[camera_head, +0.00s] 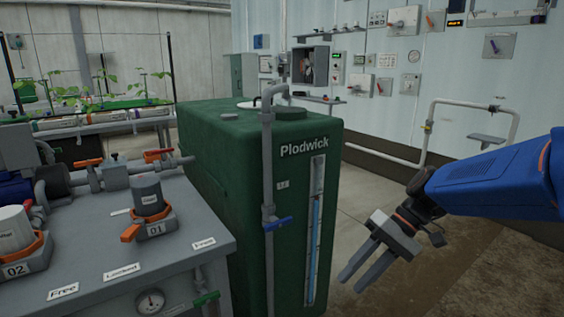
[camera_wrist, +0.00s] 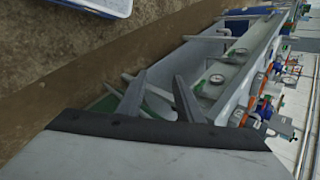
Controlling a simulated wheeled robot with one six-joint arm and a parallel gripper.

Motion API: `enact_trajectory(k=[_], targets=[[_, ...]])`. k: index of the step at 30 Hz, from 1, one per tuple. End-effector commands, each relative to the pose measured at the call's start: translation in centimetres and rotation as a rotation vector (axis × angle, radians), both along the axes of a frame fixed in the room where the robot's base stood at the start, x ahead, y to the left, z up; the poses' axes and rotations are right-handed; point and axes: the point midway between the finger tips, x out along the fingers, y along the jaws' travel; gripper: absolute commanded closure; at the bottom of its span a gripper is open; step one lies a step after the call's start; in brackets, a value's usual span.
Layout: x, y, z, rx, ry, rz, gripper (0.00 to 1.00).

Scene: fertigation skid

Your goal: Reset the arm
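My gripper (camera_head: 368,268) hangs at the end of my blue arm on the right of the head view, tilted down and to the left. Its two grey fingers are apart with nothing between them. The fingers also show in the wrist view (camera_wrist: 160,92), spread and empty. In the head view the gripper is right of the green Plodwick tank (camera_head: 232,165), over open floor and touching nothing.
The grey skid bench (camera_head: 85,250) at left carries filter housings with orange levers, marked 01 (camera_head: 148,195) and 02 (camera_head: 15,230). A grey pipe with a blue valve handle (camera_head: 278,224) runs down the tank's front. Panels and a pipe line the back wall.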

Motion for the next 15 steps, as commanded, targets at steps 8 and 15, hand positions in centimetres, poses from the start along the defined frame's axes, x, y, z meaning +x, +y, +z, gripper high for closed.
enact_trajectory(k=[8, 15], targets=[[-5.1, -3.0, -1.1, -0.245, -0.128, -0.052, 0.67], [-8.4, -6.2, -1.9, -0.432, -0.268, -0.115, 0.67]])
